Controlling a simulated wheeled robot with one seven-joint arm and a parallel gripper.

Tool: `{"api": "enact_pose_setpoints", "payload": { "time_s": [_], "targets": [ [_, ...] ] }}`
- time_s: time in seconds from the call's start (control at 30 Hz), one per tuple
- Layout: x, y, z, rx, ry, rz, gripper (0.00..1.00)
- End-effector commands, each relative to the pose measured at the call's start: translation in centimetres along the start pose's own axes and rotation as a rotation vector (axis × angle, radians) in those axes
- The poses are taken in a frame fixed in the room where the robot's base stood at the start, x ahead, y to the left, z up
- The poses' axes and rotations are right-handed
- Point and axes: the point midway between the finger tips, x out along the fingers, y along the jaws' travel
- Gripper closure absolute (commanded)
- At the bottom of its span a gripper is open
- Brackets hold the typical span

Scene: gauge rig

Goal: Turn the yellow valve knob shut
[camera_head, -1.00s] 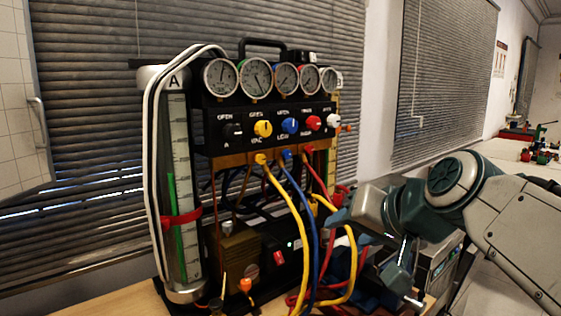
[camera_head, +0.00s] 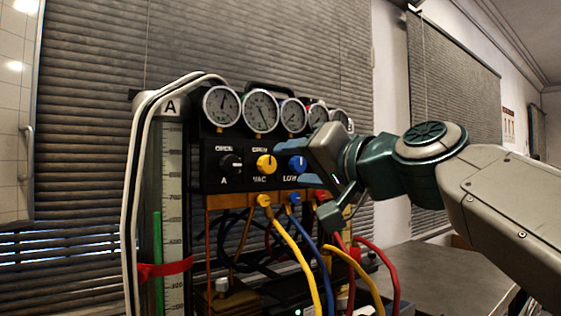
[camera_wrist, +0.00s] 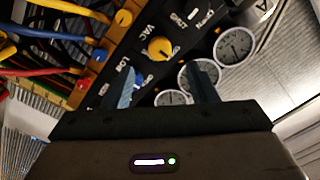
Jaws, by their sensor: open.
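The yellow valve knob (camera_head: 266,164) sits on the black panel between the black knob and the blue knob, under an OPEN label and above VAC. In the wrist view the yellow knob (camera_wrist: 160,48) lies just beyond the gap between my fingertips. My gripper (camera_wrist: 159,70) is open, with nothing between its two fingers. In the head view my gripper (camera_head: 302,166) is just right of the yellow knob, in front of the panel near the blue knob (camera_head: 297,164). It is not touching the yellow knob.
A row of gauges (camera_head: 262,110) stands above the knobs. A black knob (camera_head: 231,164) is at left. Yellow, blue and red hoses (camera_head: 300,262) hang below the panel. A tall scale tube (camera_head: 171,200) stands at the left. My arm hides the panel's right side.

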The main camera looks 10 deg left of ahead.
Motion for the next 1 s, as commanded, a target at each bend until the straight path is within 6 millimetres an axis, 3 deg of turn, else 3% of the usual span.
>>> {"api": "enact_pose_setpoints", "payload": {
  "time_s": [0.2,0.4,0.83,0.87,1.0],
  "targets": [
    [4.8,-0.2,-0.2,0.001,-0.004,0.0,0.48],
    [7.6,-0.1,-0.1,0.0,-0.003,0.0,0.48],
    [8.6,0.0,0.1,0.0,-0.001,0.0,0.48],
    [8.6,0.0,0.1,0.0,-0.001,0.0,0.53],
    [8.6,0.0,0.1,-0.001,-0.001,0.0,0.92]
  ]
}}
